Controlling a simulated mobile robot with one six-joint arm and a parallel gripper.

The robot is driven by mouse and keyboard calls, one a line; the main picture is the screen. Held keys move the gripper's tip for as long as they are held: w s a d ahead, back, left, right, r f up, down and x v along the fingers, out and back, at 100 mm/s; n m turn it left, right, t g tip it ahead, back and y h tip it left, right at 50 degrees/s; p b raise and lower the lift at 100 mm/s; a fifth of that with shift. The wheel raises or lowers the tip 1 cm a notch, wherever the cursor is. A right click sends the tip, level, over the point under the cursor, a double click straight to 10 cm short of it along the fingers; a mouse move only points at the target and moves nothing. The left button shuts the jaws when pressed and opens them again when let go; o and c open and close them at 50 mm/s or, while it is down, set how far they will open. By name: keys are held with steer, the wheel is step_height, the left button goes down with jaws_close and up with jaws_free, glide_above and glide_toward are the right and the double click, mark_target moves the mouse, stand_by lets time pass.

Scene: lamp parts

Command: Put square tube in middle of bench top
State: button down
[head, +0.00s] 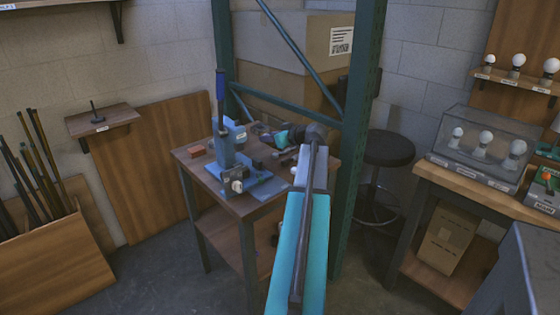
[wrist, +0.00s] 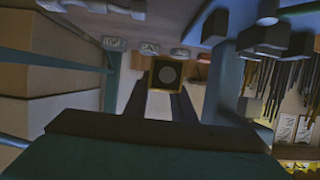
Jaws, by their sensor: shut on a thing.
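My gripper (wrist: 167,93) is shut on the square tube (wrist: 167,74), which shows end-on between the two dark fingers in the wrist view. It has a dark square end with a yellowish border and a grey round centre. In the head view my gripper (head: 268,139) is over the back right part of the wooden bench top (head: 238,205), to the right of the blue press. The tube is too small to make out clearly there. I cannot tell its height above the bench top.
A blue press (head: 226,150) with an upright handle takes up much of the bench top. A reddish block (head: 196,151) lies at its left edge. A green rack post (head: 358,130) stands right of the bench, and a black stool (head: 388,148) beyond it.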

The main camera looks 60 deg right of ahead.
glide_above(270, 165)
steer(key=shift+f, duration=2.75)
steer(key=shift+f, duration=0.15)
steer(key=shift+f+p, duration=0.4)
steer(key=shift+f, duration=1.35)
steer(key=shift+f, duration=0.15)
steer(key=c, duration=1.8)
jaws_free()
steer(key=shift+o, duration=0.2)
steer(key=shift+r, duration=0.2)
steer(key=b+v, duration=0.1)
steer(key=v, duration=1.1)
